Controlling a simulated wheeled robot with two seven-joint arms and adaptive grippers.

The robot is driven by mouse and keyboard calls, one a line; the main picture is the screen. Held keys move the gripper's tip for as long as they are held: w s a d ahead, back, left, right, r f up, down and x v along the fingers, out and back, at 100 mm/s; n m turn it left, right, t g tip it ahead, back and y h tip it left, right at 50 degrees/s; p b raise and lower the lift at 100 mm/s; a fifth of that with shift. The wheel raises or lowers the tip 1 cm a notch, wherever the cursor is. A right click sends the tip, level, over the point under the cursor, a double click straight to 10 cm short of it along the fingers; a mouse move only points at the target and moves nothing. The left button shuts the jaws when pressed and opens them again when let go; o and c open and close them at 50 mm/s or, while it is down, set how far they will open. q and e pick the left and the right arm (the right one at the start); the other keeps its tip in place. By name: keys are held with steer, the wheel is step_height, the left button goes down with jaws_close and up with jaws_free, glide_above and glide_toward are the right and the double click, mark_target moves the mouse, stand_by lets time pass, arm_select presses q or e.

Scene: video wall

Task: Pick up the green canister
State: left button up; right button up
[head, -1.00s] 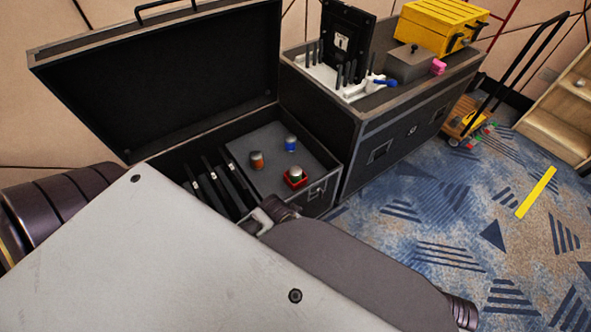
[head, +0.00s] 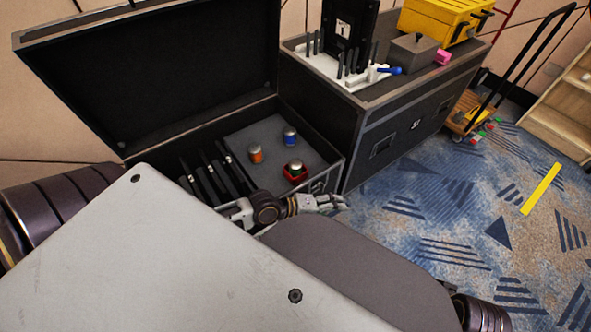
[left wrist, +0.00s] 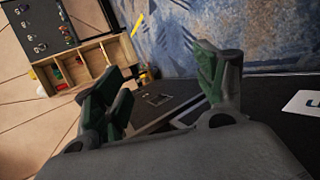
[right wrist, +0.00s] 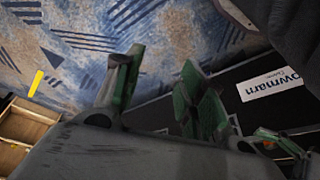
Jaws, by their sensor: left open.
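My left gripper (head: 330,202) is at the case's front right corner, to the right of and nearer than the canister. It is open and empty; its spread fingers show in the left wrist view (left wrist: 160,90). My right gripper (right wrist: 162,85) shows only in the right wrist view, fingers apart and empty. Neither wrist view shows the canister.
An orange canister (head: 255,153) and a blue canister (head: 290,135) stand near the green one. Black upright slats (head: 205,180) fill the case's left part. The raised lid (head: 150,75) stands behind. A second case (head: 400,130) adjoins at right. Carpet (head: 430,215) is open at right.

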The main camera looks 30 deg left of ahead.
arm_select(q)
steer(key=w+a+n+t+y, duration=0.2)
steer(key=w+a+n+t, duration=0.1)
steer(key=a+n, duration=0.8)
steer(key=w+a+r+n+t+y, duration=0.1)
steer(key=w+a+n+t+y, duration=0.2)
steer(key=a+n, duration=0.9)
steer(key=shift+w+a+n+t, duration=0.2)
steer(key=shift+w+n+t, duration=0.1)
steer(key=shift+w+t, duration=0.6)
arm_select(e)
steer(key=a, duration=0.1)
steer(key=a+f, duration=0.1)
steer(key=s+a+y, duration=0.1)
steer(key=shift+a+f, duration=0.1)
steer(key=shift+f, duration=0.05)
steer(key=shift+f, duration=0.15)
arm_select(q)
steer(key=b, duration=0.5)
glide_toward(292, 167)
steer(key=shift+x, duration=3.15)
arm_select(e)
step_height(292, 167, down, 11)
steer(key=w+a+t+y, duration=0.1)
steer(key=a+t, duration=0.1)
steer(key=a, duration=0.1)
steer(key=shift+w+r+m+y, duration=0.15)
steer(key=shift+r+m+y, duration=0.05)
steer(key=shift+m+y, duration=0.1)
